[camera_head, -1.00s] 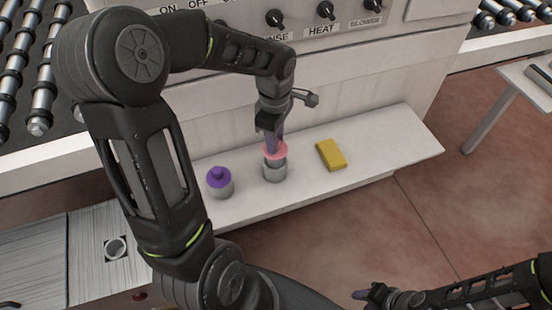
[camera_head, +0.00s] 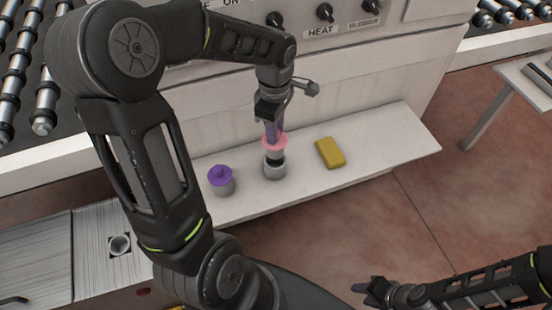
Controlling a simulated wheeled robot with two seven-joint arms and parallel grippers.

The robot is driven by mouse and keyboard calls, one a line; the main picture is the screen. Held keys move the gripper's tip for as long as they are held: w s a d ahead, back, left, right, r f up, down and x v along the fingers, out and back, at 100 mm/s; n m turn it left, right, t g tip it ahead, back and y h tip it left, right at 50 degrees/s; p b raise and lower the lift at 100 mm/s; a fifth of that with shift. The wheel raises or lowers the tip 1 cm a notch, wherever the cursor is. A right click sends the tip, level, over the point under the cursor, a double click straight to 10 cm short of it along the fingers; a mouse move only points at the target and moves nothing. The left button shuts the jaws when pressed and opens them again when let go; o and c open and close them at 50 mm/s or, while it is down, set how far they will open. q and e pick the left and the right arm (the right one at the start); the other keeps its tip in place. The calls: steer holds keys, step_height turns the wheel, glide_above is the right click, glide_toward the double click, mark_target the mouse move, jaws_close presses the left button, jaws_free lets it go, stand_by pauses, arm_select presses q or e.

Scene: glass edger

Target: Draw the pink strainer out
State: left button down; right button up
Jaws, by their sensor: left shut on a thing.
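The pink strainer (camera_head: 275,143) shows as a pink rim with a grey body under it. It stands upright over a grey cylindrical holder (camera_head: 274,170) on the white shelf. Its lower end is at the holder's dark mouth; I cannot tell whether it is clear of it. My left gripper (camera_head: 273,131) points down and is shut on the pink strainer from above, hiding its top. My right gripper (camera_head: 366,289) is low at the right, apart from the shelf; its finger opening is too small to judge.
A purple-topped strainer (camera_head: 221,175) sits in another grey holder to the left. A yellow block (camera_head: 331,153) lies to the right. The white shelf (camera_head: 400,145) is clear at its right end. The machine front with knobs (camera_head: 325,13) rises behind.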

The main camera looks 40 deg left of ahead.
arm_select(q)
steer(key=shift+r, duration=0.1)
steer(key=shift+r+p, duration=1.35)
steer(key=shift+r, duration=0.6)
